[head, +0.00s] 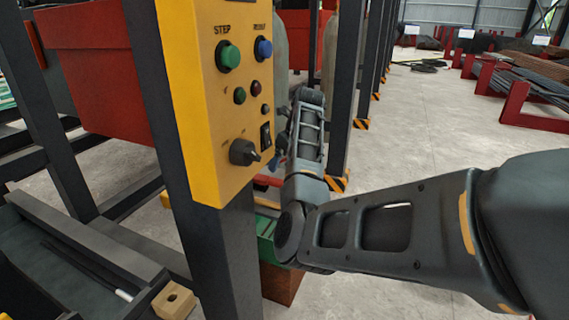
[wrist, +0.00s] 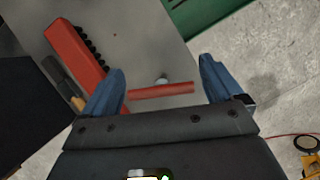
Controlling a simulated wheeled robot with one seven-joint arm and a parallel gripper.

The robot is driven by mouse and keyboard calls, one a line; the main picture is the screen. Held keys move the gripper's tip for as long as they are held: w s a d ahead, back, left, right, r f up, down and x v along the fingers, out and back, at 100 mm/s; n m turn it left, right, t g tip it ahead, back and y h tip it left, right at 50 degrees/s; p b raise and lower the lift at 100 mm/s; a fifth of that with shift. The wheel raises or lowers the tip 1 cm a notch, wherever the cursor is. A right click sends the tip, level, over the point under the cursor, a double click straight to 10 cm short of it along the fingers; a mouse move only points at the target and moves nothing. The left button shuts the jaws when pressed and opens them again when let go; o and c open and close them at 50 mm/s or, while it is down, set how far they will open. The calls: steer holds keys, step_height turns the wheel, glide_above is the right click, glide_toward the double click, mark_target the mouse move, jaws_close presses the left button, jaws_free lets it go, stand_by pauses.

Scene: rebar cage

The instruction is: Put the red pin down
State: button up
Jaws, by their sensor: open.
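The red pin (wrist: 162,90) is a short, plain red rod in the wrist view. It lies across the gap between my fingers, over a grey surface (wrist: 150,45). My gripper (wrist: 163,78) is open, with one blue finger on each side of the picture. The pin's left end is close to the left finger; I cannot tell if they touch. Its right end stops short of the right finger. A small pale round thing (wrist: 161,79) shows just behind the pin. In the head view the yellow panel hides most of my gripper, and I cannot pick out the pin for certain.
A red bar with black knobs (wrist: 74,48) and a dark-handled tool (wrist: 62,82) are left of my gripper. A green edge (wrist: 195,15) is beyond it. The yellow control panel (head: 215,110) on a dark post stands close to my arm. Open floor (head: 430,130) is on the right.

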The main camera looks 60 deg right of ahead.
steer(key=v, duration=1)
steer(key=shift+r, duration=0.15)
steer(key=shift+s, duration=0.15)
